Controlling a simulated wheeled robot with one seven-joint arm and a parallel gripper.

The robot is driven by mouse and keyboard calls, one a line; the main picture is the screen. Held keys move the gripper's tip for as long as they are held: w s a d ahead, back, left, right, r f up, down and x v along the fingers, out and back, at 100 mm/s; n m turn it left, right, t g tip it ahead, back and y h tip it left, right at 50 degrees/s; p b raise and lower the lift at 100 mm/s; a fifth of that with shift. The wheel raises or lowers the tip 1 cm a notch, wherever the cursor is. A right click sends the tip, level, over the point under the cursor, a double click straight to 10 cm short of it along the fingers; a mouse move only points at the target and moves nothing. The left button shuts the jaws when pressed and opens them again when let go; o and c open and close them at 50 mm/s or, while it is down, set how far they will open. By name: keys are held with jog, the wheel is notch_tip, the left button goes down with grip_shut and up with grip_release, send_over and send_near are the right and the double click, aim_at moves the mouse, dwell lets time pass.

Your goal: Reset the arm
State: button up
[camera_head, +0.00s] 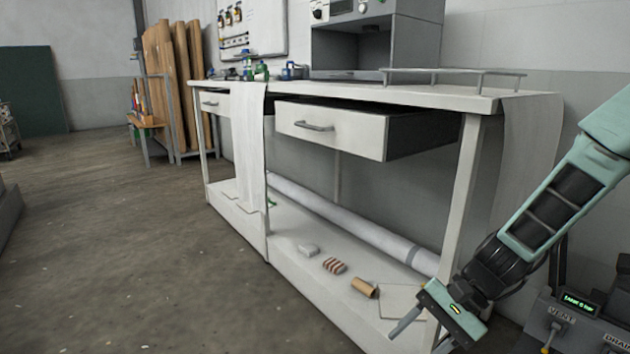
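My arm, in pale teal and black, reaches in from the right edge and bends down to the lower right. My gripper (421,333) hangs low in front of the right end of the workbench's bottom shelf. Its two grey fingers stand apart, with nothing seen between them. The tip of the right finger is close to the lower picture edge.
The workbench (440,96) has a drawer (335,128) pulled open above the shelf (290,255). A brown cylinder (364,287), a striped block (334,266) and a long white roll (350,230) lie there. A control box (575,320) stands at lower right.

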jog(key=s+a+r+n+t+h, duration=0.1)
jog(key=s+a+r+n+h, duration=0.1)
jog(key=s+r+n+h, duration=0.45)
jog(key=s+a+r+n+t+h, duration=0.15)
jog(key=s+r+n, duration=0.25)
jog(key=s+n, duration=0.65)
notch_tip(320, 180, up, 38)
jog(key=s+m+p, duration=0.1)
jog(key=m+p, duration=0.1)
jog(key=p, duration=3.5)
jog(key=shift+s+d+f+p, duration=0.25)
jog(key=shift+s+p, duration=0.05)
jog(key=shift+p, duration=0.1)
